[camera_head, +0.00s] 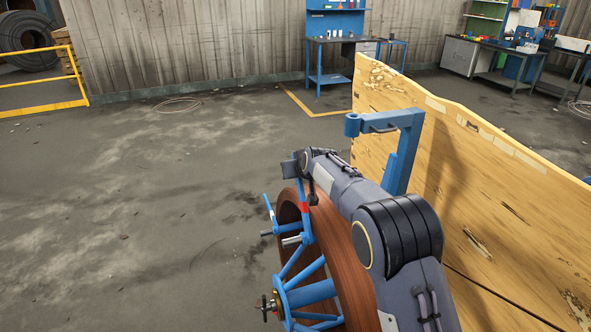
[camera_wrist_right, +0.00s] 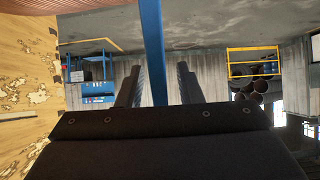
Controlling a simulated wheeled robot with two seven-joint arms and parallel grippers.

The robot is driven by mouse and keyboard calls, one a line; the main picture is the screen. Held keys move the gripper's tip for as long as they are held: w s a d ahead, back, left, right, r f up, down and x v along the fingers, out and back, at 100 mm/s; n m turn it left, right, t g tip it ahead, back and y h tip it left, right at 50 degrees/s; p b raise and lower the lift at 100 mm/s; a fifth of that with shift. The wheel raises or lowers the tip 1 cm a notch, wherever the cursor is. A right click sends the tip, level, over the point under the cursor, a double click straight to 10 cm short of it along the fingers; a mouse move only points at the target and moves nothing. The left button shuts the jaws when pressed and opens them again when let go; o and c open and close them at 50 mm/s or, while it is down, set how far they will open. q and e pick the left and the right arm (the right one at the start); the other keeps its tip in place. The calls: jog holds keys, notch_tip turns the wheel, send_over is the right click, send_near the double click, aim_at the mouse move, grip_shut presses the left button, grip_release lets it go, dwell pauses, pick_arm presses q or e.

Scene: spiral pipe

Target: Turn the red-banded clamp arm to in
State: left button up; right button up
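The red-banded clamp arm (camera_head: 304,208) is a blue bar with a red band, at the upper rim of the brown spiral reel (camera_head: 350,265) in the head view. Blue spokes (camera_head: 305,273) run from the reel's hub. My right gripper (camera_head: 290,168) is just above the clamp arm, partly hidden by my own wrist. In the right wrist view my right gripper (camera_wrist_right: 158,85) has its two dark fingers apart. A blue bar (camera_wrist_right: 153,50) runs between them in the picture; I cannot tell whether it touches either finger. My left gripper is not in view.
A wooden panel (camera_head: 470,170) stands close on the right, with a blue bracket (camera_head: 405,150) before it. A second blue arm (camera_head: 270,212) sticks up left of the reel. A blue workbench (camera_head: 335,60) is far back.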

aim_at(303, 193)
jog(key=b+v, duration=0.3)
jog(key=v, duration=0.3)
jog(key=shift+s+d+r, duration=0.1)
jog(key=shift+s+r, duration=0.05)
jog(key=shift+s, duration=0.15)
jog(key=shift+s+d+r, duration=0.15)
jog(key=shift+s+r, duration=0.2)
jog(key=shift+s, duration=0.05)
jog(key=shift+c, duration=0.3)
